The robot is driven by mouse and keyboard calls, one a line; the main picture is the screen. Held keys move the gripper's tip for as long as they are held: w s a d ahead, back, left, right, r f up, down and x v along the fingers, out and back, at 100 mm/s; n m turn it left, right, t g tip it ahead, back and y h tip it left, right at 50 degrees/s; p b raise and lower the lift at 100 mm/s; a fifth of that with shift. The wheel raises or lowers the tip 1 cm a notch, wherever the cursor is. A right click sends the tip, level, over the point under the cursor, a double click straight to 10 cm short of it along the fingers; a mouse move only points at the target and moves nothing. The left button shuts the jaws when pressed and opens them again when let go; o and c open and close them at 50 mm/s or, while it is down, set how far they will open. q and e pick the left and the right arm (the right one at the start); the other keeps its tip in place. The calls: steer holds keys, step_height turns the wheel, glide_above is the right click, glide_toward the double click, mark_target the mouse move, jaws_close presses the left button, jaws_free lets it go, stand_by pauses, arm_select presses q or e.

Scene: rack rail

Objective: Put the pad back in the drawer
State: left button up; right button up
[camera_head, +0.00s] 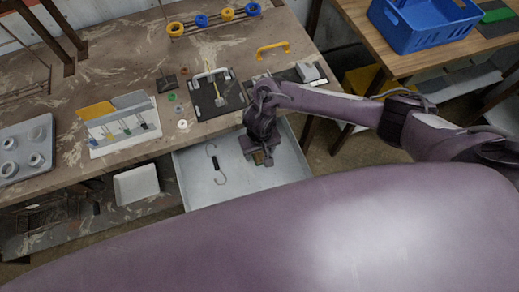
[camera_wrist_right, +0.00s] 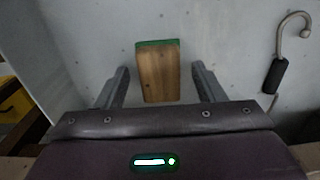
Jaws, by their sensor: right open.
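The pad (camera_wrist_right: 158,72), a wooden block with a green layer along its far edge, shows in the right wrist view against the pale drawer floor. In the head view only a small tan bit of it (camera_head: 260,158) seems to show under my gripper. The drawer (camera_head: 280,174), light grey, is pulled out below the bench. My right gripper (camera_head: 258,150) is over the drawer's right part. Its fingers are open, one on each side of the pad, with a gap at both sides. Whether the pad rests fully on the drawer floor is hard to tell. My left gripper is not in view.
A hook with a black handle (camera_wrist_right: 277,75) lies in the drawer, left of my gripper in the head view. The bench (camera_head: 75,150) above holds a dark board with a tool (camera_head: 215,95), a yellow handle (camera_head: 272,48) and a file rack (camera_head: 120,120). A blue crate (camera_head: 425,25) stands back right.

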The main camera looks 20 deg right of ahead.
mark_target(260, 153)
step_height(260, 153, up, 7)
steer(key=shift+f+p, duration=0.15)
steer(key=shift+p, duration=0.55)
step_height(260, 153, up, 6)
steer(key=p, duration=0.3)
steer(key=shift+f, duration=0.2)
